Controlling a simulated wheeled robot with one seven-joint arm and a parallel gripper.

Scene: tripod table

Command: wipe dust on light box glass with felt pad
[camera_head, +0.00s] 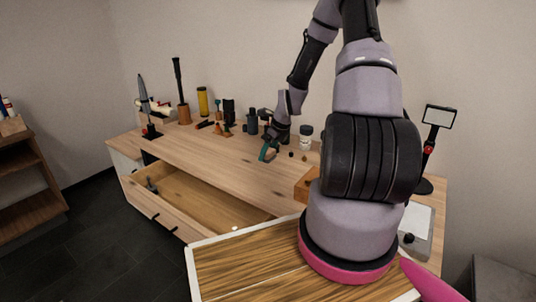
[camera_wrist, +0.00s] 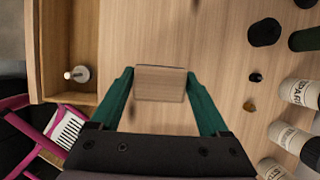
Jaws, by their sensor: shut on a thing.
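My gripper (camera_head: 268,150) is over the wooden worktop, its teal fingers pointing down. In the wrist view my gripper (camera_wrist: 160,80) is shut on a small wood-coloured block with a thin dark edge, which I take to be the felt pad (camera_wrist: 160,84). I cannot tell whether the pad touches the worktop. The light box (camera_head: 417,226) appears to be the pale grey box with a bright top at the right end of the table, partly hidden behind my arm. Dust on its glass is too small to tell.
An open drawer (camera_head: 195,192) juts from the table front, with small things inside. Labelled jars (camera_wrist: 300,93), dark cylinders (camera_wrist: 264,32) and tools stand along the back. A stand with a framed pane (camera_head: 438,117) is at the right. The worktop's front middle (camera_head: 240,180) is clear.

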